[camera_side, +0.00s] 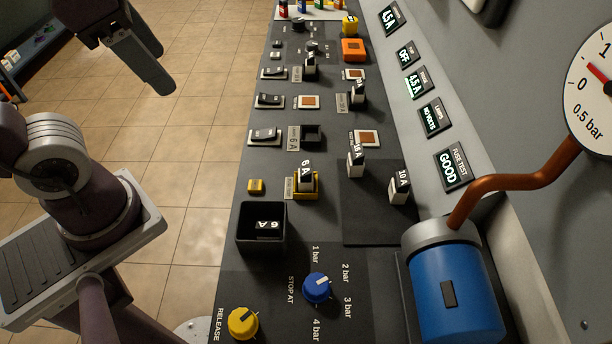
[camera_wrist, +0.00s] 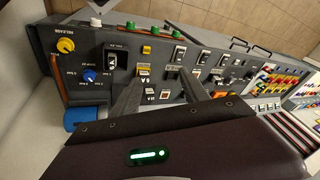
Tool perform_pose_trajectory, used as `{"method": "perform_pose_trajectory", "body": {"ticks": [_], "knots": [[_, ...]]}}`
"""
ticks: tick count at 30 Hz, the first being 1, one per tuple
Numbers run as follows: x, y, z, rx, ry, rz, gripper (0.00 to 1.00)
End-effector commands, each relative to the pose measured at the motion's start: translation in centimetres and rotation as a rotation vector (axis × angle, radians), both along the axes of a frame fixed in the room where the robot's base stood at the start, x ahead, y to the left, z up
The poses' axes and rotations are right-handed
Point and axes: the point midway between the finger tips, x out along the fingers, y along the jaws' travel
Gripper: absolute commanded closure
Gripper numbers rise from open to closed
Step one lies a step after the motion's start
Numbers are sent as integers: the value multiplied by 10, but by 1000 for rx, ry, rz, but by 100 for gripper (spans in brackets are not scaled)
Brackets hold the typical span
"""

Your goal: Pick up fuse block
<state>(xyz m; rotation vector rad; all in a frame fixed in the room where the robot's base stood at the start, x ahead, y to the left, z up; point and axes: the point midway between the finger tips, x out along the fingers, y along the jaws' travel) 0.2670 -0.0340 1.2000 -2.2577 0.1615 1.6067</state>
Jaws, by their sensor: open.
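Several fuse blocks, dark with white labelled faces, are on the panel. One marked 6 A (camera_side: 306,173) stands in a yellow-framed socket (camera_side: 307,197); it also shows in the wrist view (camera_wrist: 144,72). Another marked 6 A (camera_side: 268,225) lies in a black open bin (camera_side: 262,248). Blocks marked 16 A (camera_side: 355,162) and 10 A (camera_side: 399,188) stand on or beside a dark mat (camera_side: 375,225). My gripper (camera_side: 158,80) is open and empty, high up left of the panel. In the wrist view its fingers (camera_wrist: 161,76) are spread over the panel.
A blue cylinder (camera_side: 455,290) with a copper pipe (camera_side: 520,182) stands at the near right. Blue (camera_side: 317,288) and yellow (camera_side: 242,323) knobs are at the near end. An empty-looking dark socket (camera_side: 312,136) and rocker switches (camera_side: 265,136) lie farther along. The air above the panel is clear.

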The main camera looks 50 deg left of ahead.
Motion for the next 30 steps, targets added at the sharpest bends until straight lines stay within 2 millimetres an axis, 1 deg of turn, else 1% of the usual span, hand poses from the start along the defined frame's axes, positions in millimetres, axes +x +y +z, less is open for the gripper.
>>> {"method": "perform_pose_trajectory", "body": {"ticks": [1, 5, 6, 8, 10, 12, 14, 15, 17, 20, 21, 23, 24, 26, 27, 29, 30], "knots": [[8, 2, -3, 104, 66, -128, 47], [35, 8, -5, 410, 223, -477, 47], [45, 8, -5, 503, 266, -579, 47], [61, 4, -3, 640, 326, -725, 47], [81, -5, -1, 800, 391, -882, 47], [100, -20, 2, 956, 448, -1026, 47], [116, -36, 3, 1090, 492, -1138, 47], [126, -48, 4, 1180, 521, -1207, 47], [138, -70, 6, 1316, 559, -1302, 47], [155, -113, 6, 1551, 616, -1439, 47], [155, -110, -19, 1562, 636, -1444, 47], [154, -107, -60, 1555, 638, -1441, 47], [154, -107, -84, 1554, 636, -1441, 47], [155, -107, -118, 1551, 632, -1439, 47], [154, -107, -140, 1550, 631, -1438, 47], [154, -107, -171, 1549, 630, -1437, 47], [154, -106, -191, 1546, 628, -1436, 47]]}}
